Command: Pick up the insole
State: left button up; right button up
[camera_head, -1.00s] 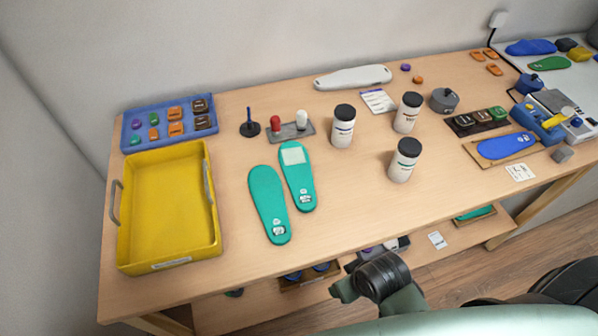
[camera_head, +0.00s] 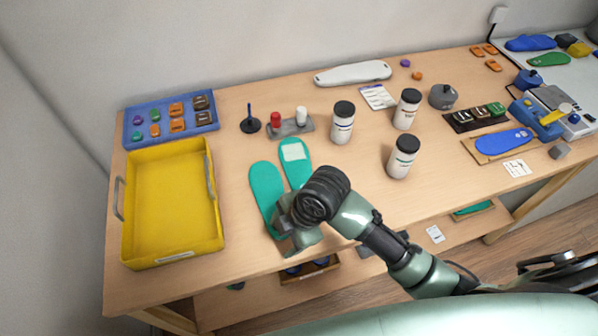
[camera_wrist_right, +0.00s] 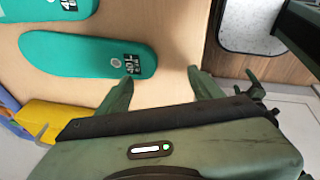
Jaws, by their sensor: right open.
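Two green insoles lie side by side on the wooden table. The left insole (camera_head: 264,188) and the right insole (camera_head: 297,170) are partly hidden by my right gripper in the head view. My right gripper (camera_head: 280,234) is over the front of the table, at the heel ends. In the right wrist view, my right gripper (camera_wrist_right: 160,78) is open and empty. One insole (camera_wrist_right: 90,55) lies just beyond its fingertips, its printed heel near the left finger; the other insole (camera_wrist_right: 45,8) is cut off at the top left corner. My left gripper is not in view.
A yellow tray (camera_head: 131,263) stands left of the insoles, with a blue tray (camera_head: 133,113) of small pieces behind it. Several black-lidded bottles, including one bottle (camera_head: 401,160), stand to the right. The table's front edge is close to my right gripper.

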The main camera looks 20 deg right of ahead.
jog(key=w+n, duration=0.2)
jog(key=w+d+r+n+h, duration=0.1)
jog(key=w+n, duration=0.1)
jog(key=n, duration=0.1)
jog(key=w+n+g, duration=0.1)
jog(key=w+n, duration=0.1)
jog(key=n, duration=0.1)
jog(key=shift+w+d+r, duration=0.1)
jog(key=shift+d+r, duration=0.15)
jog(key=shift+d, duration=0.05)
jog(key=w+d+r+n, duration=0.1)
jog(key=w+d+n, duration=0.1)
jog(key=w+d+r+n+h, duration=0.1)
jog(key=w+d+n, duration=0.1)
jog(key=w+d+r+n+g+h, duration=0.1)
jog(key=w+d+r+n, duration=0.1)
jog(key=shift+w+d+n, duration=0.15)
jog(key=shift+d+n, duration=0.15)
jog(key=shift+n, duration=0.1)
jog(key=shift+d+f, duration=0.1)
jog(key=shift+f, duration=0.15)
jog(key=f+p, duration=0.1)
jog(key=f, duration=0.1)
jog(key=f+p, duration=0.1)
jog(key=f, duration=0.1)
jog(key=f+p, duration=0.1)
jog(key=f, duration=0.1)
jog(key=shift+s+d+f, duration=0.1)
jog(key=shift+s, duration=0.25)
jog(key=shift+f, duration=0.45)
